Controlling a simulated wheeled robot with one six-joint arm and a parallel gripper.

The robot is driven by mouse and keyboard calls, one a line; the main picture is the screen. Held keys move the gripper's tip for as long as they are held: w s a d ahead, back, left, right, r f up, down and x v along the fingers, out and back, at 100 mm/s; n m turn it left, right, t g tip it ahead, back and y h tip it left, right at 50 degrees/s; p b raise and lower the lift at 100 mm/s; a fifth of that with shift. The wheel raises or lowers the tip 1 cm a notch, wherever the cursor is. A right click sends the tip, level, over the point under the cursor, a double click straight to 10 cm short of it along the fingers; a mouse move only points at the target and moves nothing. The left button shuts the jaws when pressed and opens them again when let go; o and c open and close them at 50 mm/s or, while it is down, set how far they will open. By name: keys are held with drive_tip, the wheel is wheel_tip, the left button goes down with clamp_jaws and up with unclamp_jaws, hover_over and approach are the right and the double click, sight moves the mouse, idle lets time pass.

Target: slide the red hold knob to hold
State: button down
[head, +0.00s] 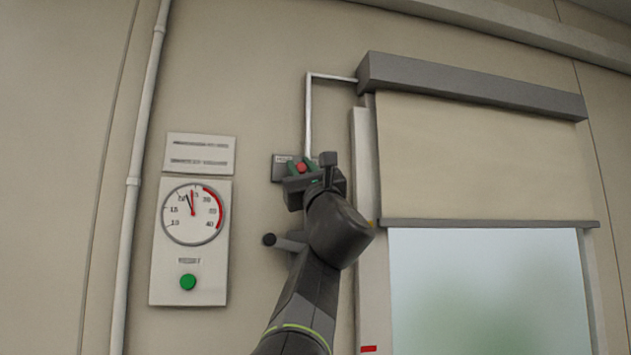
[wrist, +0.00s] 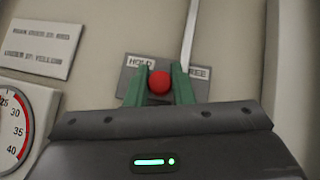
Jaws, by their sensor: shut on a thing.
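The red hold knob (wrist: 159,82) is round and sits in front of a grey plate (wrist: 130,72) on the wall. The plate reads HOLD on its left and, partly covered, what looks like FREE on its right. My gripper (wrist: 160,88) has its two green fingers shut on the knob, one on each side. The knob appears nearer the HOLD end, left of the plate's middle. In the head view the red knob (head: 302,168) shows between the fingers of my gripper (head: 303,167), and my wrist hides the right part of the plate (head: 279,168).
Left of the plate is a gauge panel (head: 160,278) with a dial and a green button (head: 188,282), under a text sign (head: 200,154). A thin conduit (head: 309,115) rises above the plate. A window with a partly lowered shutter (head: 480,160) stands to the right.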

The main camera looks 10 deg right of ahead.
drive_tip(key=a+b, duration=0.1)
drive_tip(key=a, duration=0.2)
drive_tip(key=shift+a+f+b, duration=0.1)
drive_tip(key=shift+a+b, duration=0.05)
drive_tip(key=shift+b, duration=0.2)
drive_tip(key=c, duration=1.6)
unclamp_jaws()
drive_tip(key=o, duration=0.3)
drive_tip(key=shift+a, duration=0.25)
drive_tip(key=shift+o, duration=0.2)
drive_tip(key=shift+d, duration=0.1)
drive_tip(key=shift+s, duration=0.1)
